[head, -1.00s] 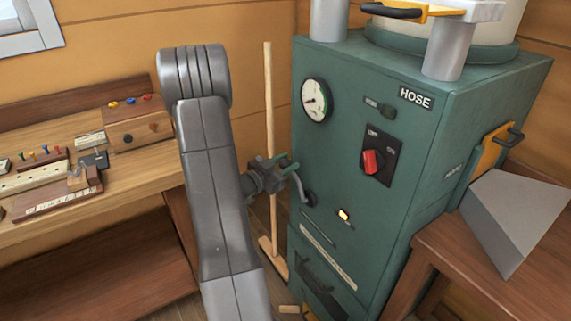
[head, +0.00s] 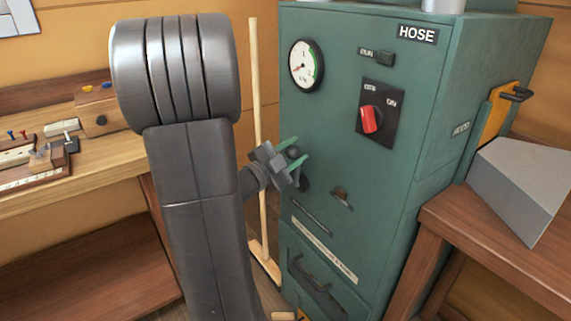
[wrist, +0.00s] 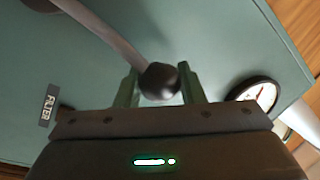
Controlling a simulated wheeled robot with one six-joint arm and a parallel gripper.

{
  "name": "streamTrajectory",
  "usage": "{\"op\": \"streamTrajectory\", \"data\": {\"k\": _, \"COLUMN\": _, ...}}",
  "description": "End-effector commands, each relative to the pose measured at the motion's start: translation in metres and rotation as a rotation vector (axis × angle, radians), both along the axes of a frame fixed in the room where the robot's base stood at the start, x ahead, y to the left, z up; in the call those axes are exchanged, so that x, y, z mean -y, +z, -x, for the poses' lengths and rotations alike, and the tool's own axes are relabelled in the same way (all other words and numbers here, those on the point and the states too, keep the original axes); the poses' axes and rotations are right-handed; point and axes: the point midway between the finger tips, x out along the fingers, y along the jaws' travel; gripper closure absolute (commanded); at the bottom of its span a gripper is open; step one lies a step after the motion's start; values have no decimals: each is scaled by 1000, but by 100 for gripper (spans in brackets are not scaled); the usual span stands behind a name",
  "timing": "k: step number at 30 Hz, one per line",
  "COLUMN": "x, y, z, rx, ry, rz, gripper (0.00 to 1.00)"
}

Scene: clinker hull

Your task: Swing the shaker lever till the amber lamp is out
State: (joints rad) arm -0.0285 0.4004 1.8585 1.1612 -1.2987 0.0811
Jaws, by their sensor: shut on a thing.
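My gripper (head: 297,156) is shut on the black ball knob (wrist: 160,80) of the shaker lever. The lever's grey shaft (wrist: 112,38) runs from the knob towards the upper left in the wrist view.
The green cabinet (head: 345,150) carries a round gauge (head: 306,65) and a red rotary switch (head: 371,120). A broom (head: 257,130) stands close left of my gripper. A wooden bench (head: 75,190) is at the left, a grey wedge block (head: 515,185) on a table at the right.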

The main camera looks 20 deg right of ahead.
Motion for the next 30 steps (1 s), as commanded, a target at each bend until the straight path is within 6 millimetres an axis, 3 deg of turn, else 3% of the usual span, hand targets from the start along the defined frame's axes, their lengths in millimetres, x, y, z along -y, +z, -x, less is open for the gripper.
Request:
{"op": "streamTrajectory", "data": {"k": 1, "x": 2, "y": -10, "z": 6, "rx": 40, "ry": -3, "rz": -13, "gripper": 100}}
{"op": "streamTrajectory", "data": {"k": 12, "x": 12, "y": -17, "z": 33, "rx": 259, "ry": -2, "rz": -96, "gripper": 100}}
{"op": "streamTrajectory", "data": {"k": 30, "x": 16, "y": -19, "z": 44, "rx": 346, "ry": -3, "rz": -130, "gripper": 100}}
